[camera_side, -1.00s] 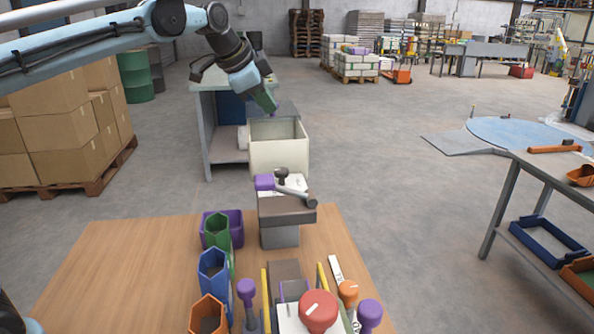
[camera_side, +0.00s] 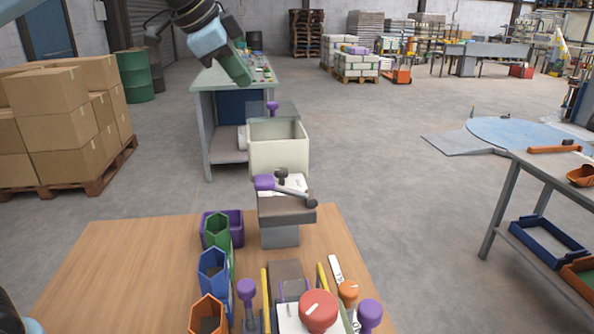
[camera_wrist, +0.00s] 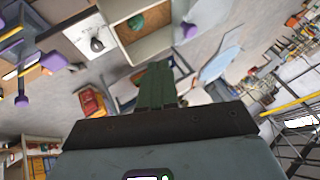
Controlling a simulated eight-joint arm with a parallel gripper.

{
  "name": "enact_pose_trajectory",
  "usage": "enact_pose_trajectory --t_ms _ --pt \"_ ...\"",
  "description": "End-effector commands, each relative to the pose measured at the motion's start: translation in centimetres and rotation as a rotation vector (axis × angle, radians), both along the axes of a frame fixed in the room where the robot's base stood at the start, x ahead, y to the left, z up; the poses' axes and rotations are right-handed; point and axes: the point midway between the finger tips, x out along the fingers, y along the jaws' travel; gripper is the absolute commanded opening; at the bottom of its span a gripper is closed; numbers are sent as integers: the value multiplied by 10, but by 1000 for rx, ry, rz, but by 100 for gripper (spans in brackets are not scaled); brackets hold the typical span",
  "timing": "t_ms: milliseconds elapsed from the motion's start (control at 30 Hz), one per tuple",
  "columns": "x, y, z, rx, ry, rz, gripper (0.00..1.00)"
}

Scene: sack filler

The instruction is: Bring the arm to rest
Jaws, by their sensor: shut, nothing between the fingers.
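My gripper (camera_side: 244,77) hangs in the air at the upper left of the side view, above and behind the cream bin and in front of a workbench. Its green fingers are together and hold nothing. In the wrist view the two green fingers (camera_wrist: 157,70) lie side by side, with no object between them. The upper arm is mostly out of the side view, above its top edge.
The cream bin (camera_side: 279,158) has a purple knob (camera_side: 272,107) standing at its back. A grey stand (camera_side: 285,208) with a purple-ended lever is nearer. The wooden table (camera_side: 120,262) holds coloured holders.

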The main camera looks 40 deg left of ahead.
Motion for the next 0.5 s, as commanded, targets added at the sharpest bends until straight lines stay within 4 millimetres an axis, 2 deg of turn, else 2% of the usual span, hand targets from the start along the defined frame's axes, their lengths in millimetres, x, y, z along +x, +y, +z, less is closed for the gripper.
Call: enact_pose_trajectory --t_ms 133,267,367,500 --pt "-6 0 5 -4 0 5 0" --pt "-16 0 -10 -42 5 61 0" --pt "-32 -2 -40 -107 12 154 0" --pt "-65 -3 -101 -223 23 329 0"
